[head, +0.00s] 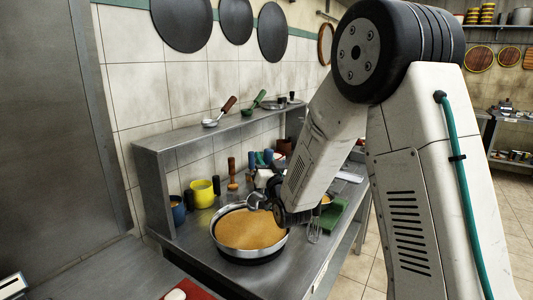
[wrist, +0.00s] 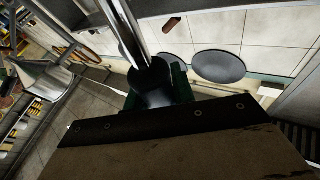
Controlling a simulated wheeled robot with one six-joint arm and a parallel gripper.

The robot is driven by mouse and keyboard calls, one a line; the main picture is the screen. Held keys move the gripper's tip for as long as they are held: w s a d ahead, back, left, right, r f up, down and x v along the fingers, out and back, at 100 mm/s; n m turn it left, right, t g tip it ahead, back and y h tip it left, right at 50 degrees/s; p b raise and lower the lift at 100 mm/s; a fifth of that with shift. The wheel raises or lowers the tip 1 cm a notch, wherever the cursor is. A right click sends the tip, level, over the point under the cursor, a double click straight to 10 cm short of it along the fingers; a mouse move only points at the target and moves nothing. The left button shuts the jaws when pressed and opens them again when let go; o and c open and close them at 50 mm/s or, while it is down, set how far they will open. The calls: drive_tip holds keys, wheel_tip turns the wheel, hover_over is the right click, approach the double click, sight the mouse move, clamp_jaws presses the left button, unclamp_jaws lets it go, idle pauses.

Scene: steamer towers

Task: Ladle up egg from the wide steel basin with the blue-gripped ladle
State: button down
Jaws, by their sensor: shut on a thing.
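The wide steel basin (head: 283,240) stands on the counter in the head view, full of smooth orange-yellow egg (head: 250,230). My gripper (head: 268,203) is over the basin's right rim, mostly hidden by my arm's wrist. In the wrist view my gripper (wrist: 157,95) is shut around the dark grip of the ladle (wrist: 126,32), whose steel shaft runs up and left out of that picture. The grip looks nearly black there, so its blue is not clear.
A yellow pot (head: 203,194) and a dark blue cup (head: 178,211) stand left behind the basin. A whisk (head: 315,230) and a green board (head: 333,215) lie to its right. A steel shelf (head: 215,131) behind carries a brown-handled ladle (head: 219,113) and a green-handled one (head: 254,103).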

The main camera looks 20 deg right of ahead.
drive_tip(key=f, duration=0.2)
drive_tip(key=a+f, duration=0.1)
drive_tip(key=f, duration=0.1)
drive_tip(key=a+f, duration=0.1)
drive_tip(key=shift+s+f, duration=0.3)
drive_tip(key=shift+f, duration=0.1)
drive_tip(key=shift+d+r, duration=0.1)
drive_tip(key=shift+r, duration=0.1)
drive_tip(key=shift+f, duration=0.15)
drive_tip(key=shift+f, duration=0.65)
drive_tip(key=shift+r, duration=0.1)
